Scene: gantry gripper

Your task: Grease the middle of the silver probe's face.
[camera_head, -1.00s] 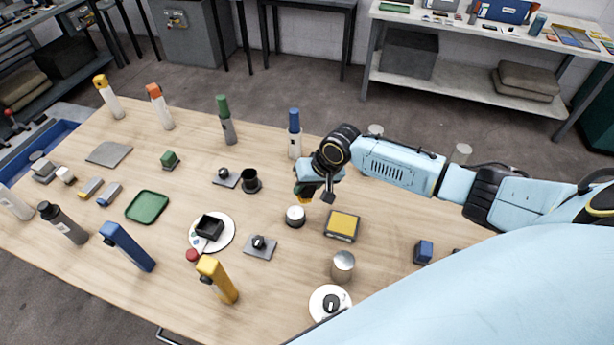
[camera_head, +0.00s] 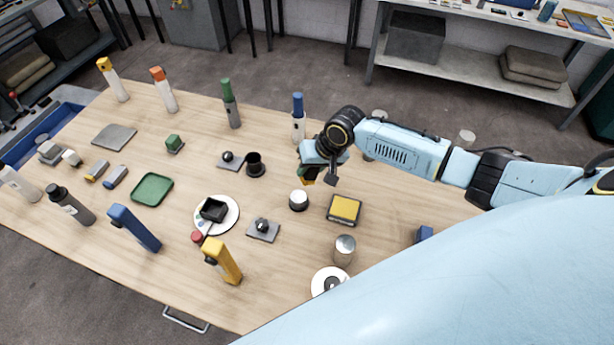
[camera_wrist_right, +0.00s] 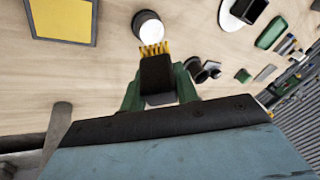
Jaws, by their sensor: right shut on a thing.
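My right gripper (camera_head: 312,174) is shut on a small brush. In the right wrist view its green fingers (camera_wrist_right: 160,95) hold the brush's black block (camera_wrist_right: 157,78), with yellow bristles (camera_wrist_right: 155,49) at the tip. The bristles overlap the edge of a black pot with a white top (camera_wrist_right: 149,28) in that view; I cannot tell whether they touch. This pot (camera_head: 298,201) stands just below the gripper in the head view. A silver cylinder (camera_head: 344,250), which looks like the silver probe, stands upright farther toward the front. My left gripper is not in view.
A yellow pad in a dark frame (camera_head: 344,209) lies right of the pot. A black knob on a grey plate (camera_head: 263,230), a white disc (camera_head: 328,281) and a yellow bottle (camera_head: 222,260) are nearby. A blue-capped bottle (camera_head: 298,118) stands behind the gripper.

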